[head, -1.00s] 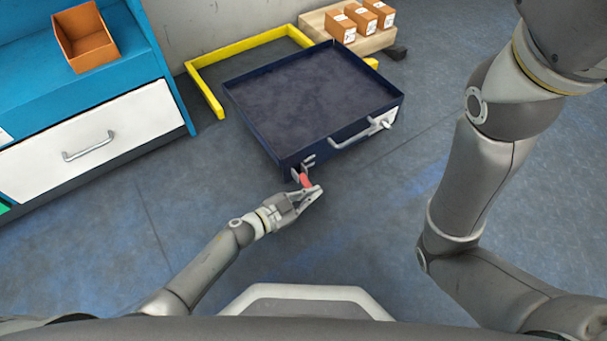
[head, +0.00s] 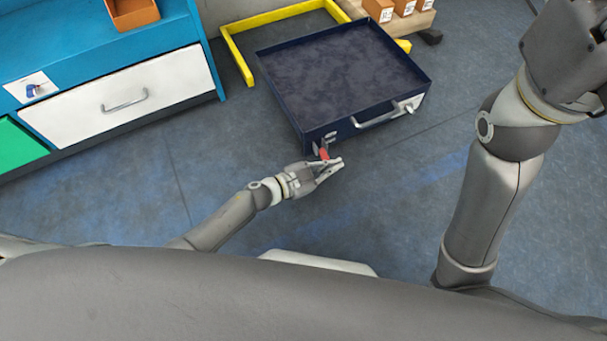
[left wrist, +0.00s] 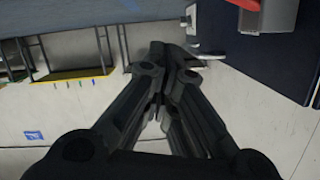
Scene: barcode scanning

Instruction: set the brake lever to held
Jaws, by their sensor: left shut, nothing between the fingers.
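The brake lever (head: 324,153) is a small red-tipped handle at the near left corner of the dark blue cart (head: 340,75). My left gripper (head: 340,161) is shut and empty right beside the lever. The fingers partly cover it, and I cannot tell whether they touch it or which setting it is at.
A yellow floor frame (head: 240,55) lies behind the cart. A blue cabinet with a white drawer (head: 120,95) stands at the left. Orange boxes (head: 380,10) sit on a pallet at the back. The floor right of the cart is clear.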

